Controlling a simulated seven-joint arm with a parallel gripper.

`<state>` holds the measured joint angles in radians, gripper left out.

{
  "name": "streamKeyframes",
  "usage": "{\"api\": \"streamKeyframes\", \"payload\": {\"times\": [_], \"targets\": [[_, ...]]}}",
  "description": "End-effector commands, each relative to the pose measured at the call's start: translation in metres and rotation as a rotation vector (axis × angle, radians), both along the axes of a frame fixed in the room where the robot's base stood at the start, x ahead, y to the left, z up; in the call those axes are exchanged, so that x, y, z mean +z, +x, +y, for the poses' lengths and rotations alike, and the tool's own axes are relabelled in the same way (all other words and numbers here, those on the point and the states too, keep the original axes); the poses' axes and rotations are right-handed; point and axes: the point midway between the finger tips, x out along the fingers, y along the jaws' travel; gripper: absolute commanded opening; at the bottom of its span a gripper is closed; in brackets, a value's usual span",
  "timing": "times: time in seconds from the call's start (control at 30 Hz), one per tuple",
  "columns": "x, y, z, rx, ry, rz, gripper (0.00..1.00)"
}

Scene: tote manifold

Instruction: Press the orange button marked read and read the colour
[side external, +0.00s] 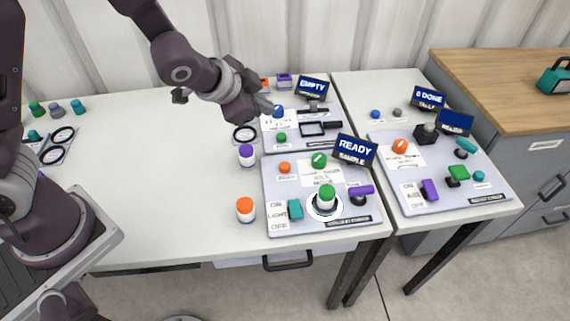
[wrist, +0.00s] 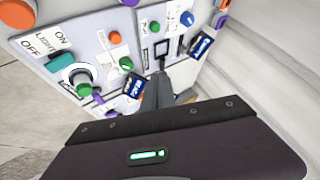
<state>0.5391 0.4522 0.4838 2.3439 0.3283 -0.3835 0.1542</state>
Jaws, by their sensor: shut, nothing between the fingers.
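On the near left panel (side external: 330,222), a small orange button (side external: 285,168) sits beside a white label whose text I cannot read. It also shows in the wrist view (wrist: 115,38). A green knob (side external: 319,159) is to its right, and a display (side external: 355,150) reads "READY SAMPLE". My gripper (side external: 274,109) is shut and empty, above the far left panel near a blue knob, away from the orange button. Its fingers show in the wrist view (wrist: 157,88).
The far left panel holds a display (side external: 313,87) reading "EMPTY" and a green button (side external: 282,137). The right panel has another orange control (side external: 400,146) and a "0 DONE TALLY" display (side external: 428,98). Vials with purple (side external: 246,151) and orange caps (side external: 245,206) stand left of the panels.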

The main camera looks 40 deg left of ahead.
Motion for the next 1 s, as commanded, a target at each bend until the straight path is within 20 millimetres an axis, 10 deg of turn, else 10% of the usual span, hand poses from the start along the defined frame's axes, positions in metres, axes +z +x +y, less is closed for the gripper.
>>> {"api": "streamKeyframes", "payload": {"times": [0.2, 0.67, 1.0], "targets": [[-0.048, 0.014, -0.028, -0.189, 0.093, -0.050, 0.00], [-0.056, 0.015, -0.033, -0.219, 0.104, -0.061, 0.00], [-0.102, 0.015, -0.032, -0.218, 0.106, -0.057, 0.00]]}}
